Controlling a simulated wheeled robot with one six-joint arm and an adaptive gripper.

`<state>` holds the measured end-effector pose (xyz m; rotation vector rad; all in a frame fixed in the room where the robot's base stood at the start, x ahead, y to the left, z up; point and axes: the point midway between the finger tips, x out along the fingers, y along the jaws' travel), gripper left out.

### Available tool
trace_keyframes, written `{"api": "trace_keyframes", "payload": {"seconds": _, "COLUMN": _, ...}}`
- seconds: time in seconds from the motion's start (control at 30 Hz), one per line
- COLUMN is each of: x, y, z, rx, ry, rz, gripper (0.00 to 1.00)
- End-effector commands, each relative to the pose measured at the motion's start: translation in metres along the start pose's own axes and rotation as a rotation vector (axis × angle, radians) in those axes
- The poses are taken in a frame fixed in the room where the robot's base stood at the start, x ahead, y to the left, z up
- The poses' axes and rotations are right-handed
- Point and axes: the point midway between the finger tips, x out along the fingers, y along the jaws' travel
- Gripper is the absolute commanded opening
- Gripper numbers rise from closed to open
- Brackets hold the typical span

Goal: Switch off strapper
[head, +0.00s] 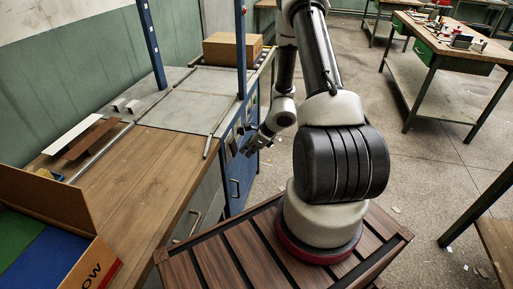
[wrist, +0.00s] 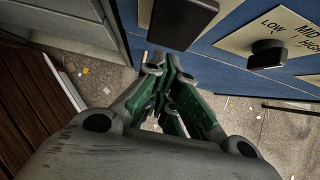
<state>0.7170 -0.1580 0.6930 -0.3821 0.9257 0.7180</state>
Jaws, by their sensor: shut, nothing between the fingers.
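The strapper is the blue machine (head: 233,183) with a grey top and tall blue posts, left of my arm in the head view. The wrist view shows its blue front panel (wrist: 230,28) close up. A black block-shaped control (wrist: 183,18) stands out from the panel, cut off by the top edge; its setting cannot be read. To its right is a black knob (wrist: 267,54) on a cream plate marked LOW and MID, with a third, partly cut word. My gripper (wrist: 168,75) is shut and empty, its green-padded fingers just below the black block; contact cannot be told. In the head view my gripper (head: 246,151) is beside the panel.
A cardboard box (head: 232,48) sits at the strapper's far end. A wooden worktop (head: 130,190) with flat boards and an open carton (head: 50,195) is at left. A workbench (head: 450,50) stands at back right. The speckled floor between is mostly open, with small scraps.

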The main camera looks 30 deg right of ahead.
Motion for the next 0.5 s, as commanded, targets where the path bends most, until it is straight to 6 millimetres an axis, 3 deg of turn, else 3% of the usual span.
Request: {"api": "trace_keyframes", "payload": {"seconds": 0.5, "x": 0.0095, "y": -0.0004, "z": 0.0098, "rx": 0.001, "ry": -0.001, "rz": 0.0, "gripper": 0.0}}
